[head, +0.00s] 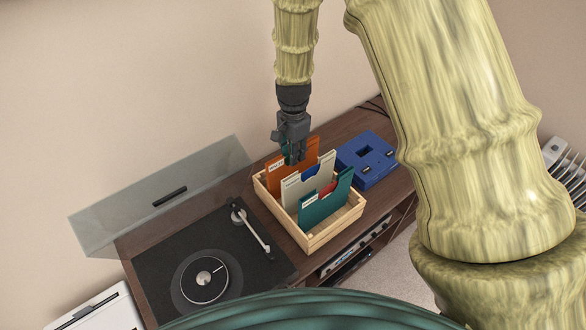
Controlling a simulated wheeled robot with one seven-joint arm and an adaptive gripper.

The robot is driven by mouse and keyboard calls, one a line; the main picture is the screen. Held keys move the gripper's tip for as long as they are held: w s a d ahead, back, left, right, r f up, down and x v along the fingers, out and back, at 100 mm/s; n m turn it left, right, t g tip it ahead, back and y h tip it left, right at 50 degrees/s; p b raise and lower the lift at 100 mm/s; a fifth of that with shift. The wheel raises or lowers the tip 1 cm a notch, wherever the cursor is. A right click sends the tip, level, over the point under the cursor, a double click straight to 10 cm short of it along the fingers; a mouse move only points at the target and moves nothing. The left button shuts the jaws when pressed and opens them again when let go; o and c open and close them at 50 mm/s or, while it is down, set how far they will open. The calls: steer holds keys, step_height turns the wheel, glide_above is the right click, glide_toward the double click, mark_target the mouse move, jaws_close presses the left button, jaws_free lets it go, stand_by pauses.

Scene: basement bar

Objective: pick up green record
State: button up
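A green (teal) record sleeve (325,205) with a white label stands upright, slightly tilted, at the front of a light wooden crate (317,240). My dark gripper (295,158) points down over the back part of the crate, behind the green sleeve and close to an orange sleeve (280,178). A small patch of teal (286,149) shows beside the gripper's fingers; what it belongs to is unclear. The fingers are small and partly overlap the sleeves, so their opening and any contact cannot be made out.
A cream sleeve (296,191) stands between the orange and green sleeves; blue and red bits show near it. A blue box-like device (366,158) is right of the crate. A turntable (205,278) with raised clear lid (150,205) is left, on the brown cabinet (345,128).

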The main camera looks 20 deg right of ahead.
steer(key=shift+f, duration=0.35)
jaws_close()
steer(key=shift+r, duration=0.1)
step_height(320, 180, up, 31)
steer(key=p, duration=0.7)
stand_by(1.8)
